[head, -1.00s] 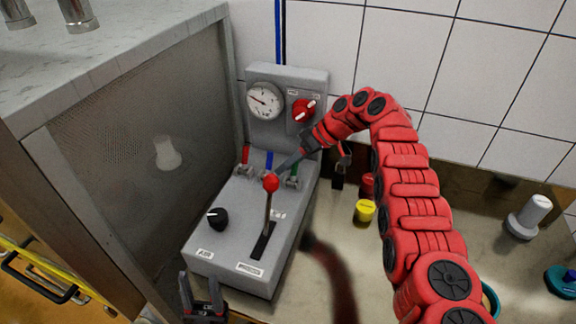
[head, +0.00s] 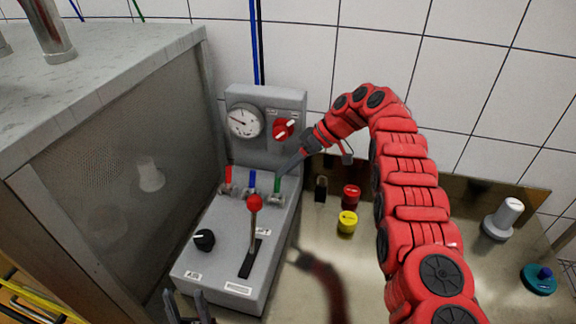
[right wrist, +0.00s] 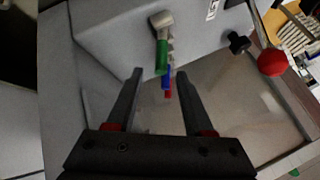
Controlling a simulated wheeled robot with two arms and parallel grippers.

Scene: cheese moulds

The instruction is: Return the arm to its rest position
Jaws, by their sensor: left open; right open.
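My right arm (head: 410,180) is red and arches in from the lower right in the head view. Its gripper (head: 283,171) is at the grey control box (head: 215,250), close to the green-handled toggle (head: 277,183). In the right wrist view the gripper (right wrist: 159,72) is open, with no object held. The green toggle (right wrist: 161,56) shows beyond the space between the fingers, with blue and red ones behind it. I cannot tell whether a finger touches it. My left gripper (head: 187,304) is open at the bottom edge of the head view, partly cut off.
The box has a red-ball lever (head: 255,203), a black knob (head: 204,240), a gauge (head: 244,121) and a red dial (head: 284,129). Yellow (head: 347,222) and red (head: 351,196) items stand right of it. A metal cabinet (head: 130,150) stands left.

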